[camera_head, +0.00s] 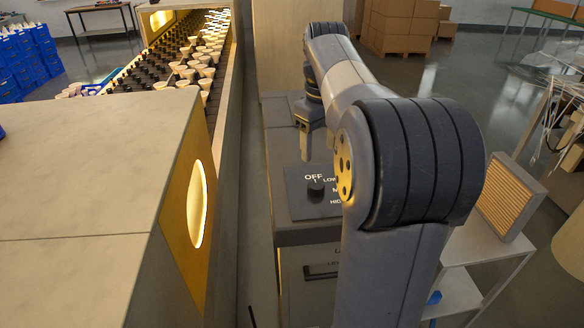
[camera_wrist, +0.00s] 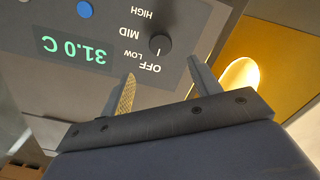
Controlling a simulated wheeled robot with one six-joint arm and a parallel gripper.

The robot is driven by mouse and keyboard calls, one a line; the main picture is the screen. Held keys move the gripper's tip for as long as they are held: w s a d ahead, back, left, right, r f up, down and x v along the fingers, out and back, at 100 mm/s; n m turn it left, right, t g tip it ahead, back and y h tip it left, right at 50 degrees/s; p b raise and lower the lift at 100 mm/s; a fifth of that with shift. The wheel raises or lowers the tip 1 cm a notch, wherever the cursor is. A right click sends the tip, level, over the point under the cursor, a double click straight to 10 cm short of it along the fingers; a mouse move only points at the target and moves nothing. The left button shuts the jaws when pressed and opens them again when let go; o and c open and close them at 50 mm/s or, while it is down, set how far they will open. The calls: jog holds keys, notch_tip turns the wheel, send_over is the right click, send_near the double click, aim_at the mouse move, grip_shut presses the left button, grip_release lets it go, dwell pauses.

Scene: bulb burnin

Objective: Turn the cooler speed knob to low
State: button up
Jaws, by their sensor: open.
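The black round speed knob (camera_head: 316,187) sits on a dark panel (camera_head: 297,206) on top of the cooler, with OFF, LOW and partly hidden lower labels around it. In the wrist view the knob (camera_wrist: 160,44) shows a white mark that appears to point toward OFF. OFF, LOW, MID and HIGH read upside down there. My gripper (camera_head: 317,158) is open and empty, above and behind the knob in the head view. In the wrist view my gripper (camera_wrist: 160,68) has its fingertips spread to either side, short of the knob. The knob is apart from both fingers.
A green display (camera_wrist: 74,50) reads 31.0 C, with a blue button (camera_wrist: 84,9) near it. A conveyor (camera_head: 150,80) carrying several bulbs and a tan housing (camera_head: 90,190) stand left of the cooler. A white cart (camera_head: 470,245) stands at right. My arm hides part of the panel.

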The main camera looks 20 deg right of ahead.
aim_at(316, 185)
notch_tip(316, 185, down, 11)
jog(key=shift+r, duration=0.15)
dwell(0.4)
jog(key=c, duration=1)
jog(key=m+p, duration=0.1)
jog(key=m, duration=0.2)
jog(key=shift+r+m+p, duration=0.1)
jog(key=shift+m+p, duration=0.25)
jog(key=shift+m, duration=0.05)
jog(key=m+p, duration=0.1)
jog(key=m, duration=0.3)
jog(key=shift+a+m, duration=0.1)
jog(key=shift+m, duration=0.3)
